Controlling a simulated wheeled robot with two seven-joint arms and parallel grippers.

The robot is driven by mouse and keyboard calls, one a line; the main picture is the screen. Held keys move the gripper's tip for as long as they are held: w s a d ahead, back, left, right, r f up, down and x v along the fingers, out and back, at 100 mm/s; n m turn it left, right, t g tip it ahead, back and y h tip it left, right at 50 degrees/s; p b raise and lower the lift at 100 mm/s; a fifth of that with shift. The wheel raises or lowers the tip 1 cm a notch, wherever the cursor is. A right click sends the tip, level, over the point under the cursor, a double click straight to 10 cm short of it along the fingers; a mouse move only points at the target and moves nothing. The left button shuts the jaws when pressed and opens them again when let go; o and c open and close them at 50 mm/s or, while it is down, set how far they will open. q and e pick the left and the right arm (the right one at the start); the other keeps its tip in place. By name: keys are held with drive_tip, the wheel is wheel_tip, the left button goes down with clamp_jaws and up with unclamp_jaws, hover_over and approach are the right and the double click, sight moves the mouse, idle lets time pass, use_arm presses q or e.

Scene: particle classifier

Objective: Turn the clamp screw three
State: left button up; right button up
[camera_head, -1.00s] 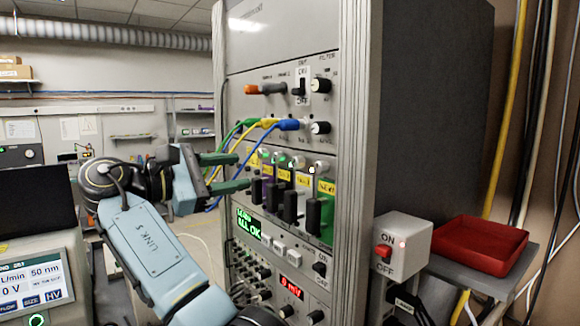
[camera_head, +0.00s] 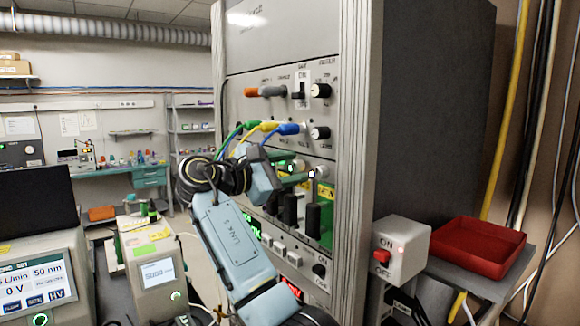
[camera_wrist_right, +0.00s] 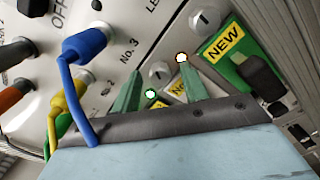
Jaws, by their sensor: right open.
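The grey rack (camera_head: 285,30) has a row of clamp screws above modules with black handles. My right gripper (camera_head: 305,166) is at this row, its two green fingers pointing at the panel. My arm hides the modules to the left. My left gripper is not in view.
Green, yellow and blue plugs (camera_head: 288,129) with cables sit just above my gripper; the blue cable (camera_wrist_right: 80,100) passes close to it. Instruments (camera_head: 38,280) are at left.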

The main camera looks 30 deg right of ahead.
clamp_jaws()
